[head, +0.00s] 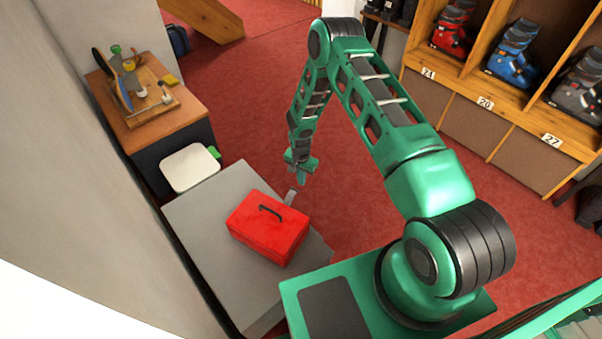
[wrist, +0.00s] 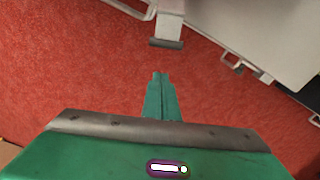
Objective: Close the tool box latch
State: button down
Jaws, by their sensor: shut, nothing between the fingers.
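The red tool box (head: 268,227) with a dark handle on its lid stands on the grey bench top (head: 205,215). Its lid looks down. I cannot make out its latch clearly. A small pale grey tab (head: 290,197) shows beyond the box's right corner, near the bench edge. My gripper (head: 301,178) is over that edge, just beyond the tab and apart from the box. In the wrist view my gripper (wrist: 160,76) has its fingers together with nothing between them. A grey piece with a dark end (wrist: 168,30) is just ahead of the fingertips, with a gap.
A white seat-like pad (head: 190,168) is behind the bench. A wooden side table (head: 150,115) with a tray of tools stands at the upper left. Ski boot shelves (head: 490,100) line the right. Red carpet (head: 255,100) is open between them.

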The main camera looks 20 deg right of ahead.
jog(key=shift+s+a+r, duration=0.4)
jog(key=shift+s+a, duration=0.2)
jog(key=shift+a, duration=0.15)
jog(key=shift+s+a+r, duration=0.35)
jog(key=shift+s+a, duration=0.25)
jog(key=shift+a, duration=0.1)
